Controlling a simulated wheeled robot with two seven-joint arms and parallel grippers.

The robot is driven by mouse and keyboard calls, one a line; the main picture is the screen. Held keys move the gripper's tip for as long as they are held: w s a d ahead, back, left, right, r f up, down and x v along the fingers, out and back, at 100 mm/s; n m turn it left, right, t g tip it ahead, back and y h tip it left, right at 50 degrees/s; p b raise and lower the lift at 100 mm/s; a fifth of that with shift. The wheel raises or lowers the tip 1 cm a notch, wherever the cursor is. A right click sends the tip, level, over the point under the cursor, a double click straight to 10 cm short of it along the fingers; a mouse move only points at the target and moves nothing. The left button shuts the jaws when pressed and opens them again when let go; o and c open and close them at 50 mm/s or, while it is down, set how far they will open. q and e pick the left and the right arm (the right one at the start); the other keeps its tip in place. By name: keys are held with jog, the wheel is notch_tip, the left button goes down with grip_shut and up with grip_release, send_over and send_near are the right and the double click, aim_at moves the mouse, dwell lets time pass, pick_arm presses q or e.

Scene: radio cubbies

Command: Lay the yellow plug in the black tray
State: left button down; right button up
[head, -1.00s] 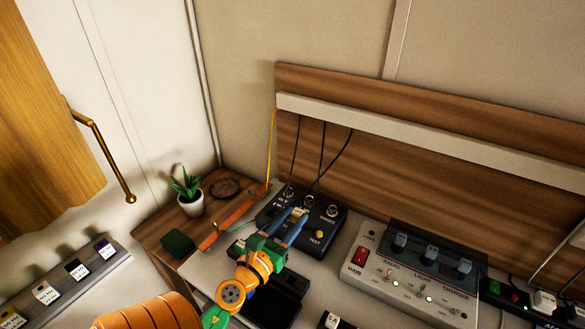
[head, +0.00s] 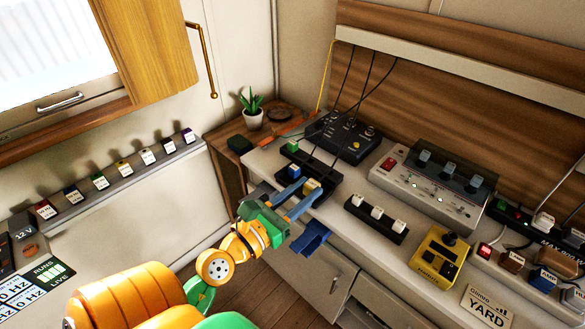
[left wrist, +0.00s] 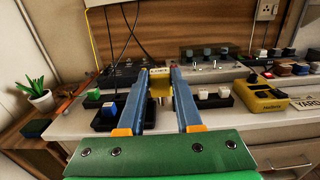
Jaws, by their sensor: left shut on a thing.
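My left gripper (head: 312,190) is shut on the yellow plug (head: 312,185). The plug also shows between the blue fingers in the left wrist view (left wrist: 160,79). A black cable runs down toward it. The gripper is over the counter's front edge, at the near side of the black tray (head: 323,172). My right gripper is not in view.
A black box with jacks and a yellow button (head: 345,132) stands behind the tray. A second black holder with white switches (head: 375,218) lies to the right, then a yellow box (head: 438,256). A potted plant (head: 252,112) stands back left.

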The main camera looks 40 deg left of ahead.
pick_arm(q)
jog(key=w+a+f+b, duration=0.2)
jog(key=w+f, duration=0.1)
jog(key=w+a+f+b, duration=0.2)
jog(key=w+f, duration=0.1)
jog(key=w, duration=0.1)
jog(key=w+a+f+b, duration=0.2)
jog(key=w+f, duration=0.1)
jog(key=shift+w+b, duration=0.4)
jog(key=f+b, duration=0.3)
jog(key=f, duration=0.1)
jog(key=shift+w+a, duration=0.15)
jog(key=shift+w, duration=0.1)
jog(key=shift+r, duration=0.35)
jog(key=shift+f, duration=0.1)
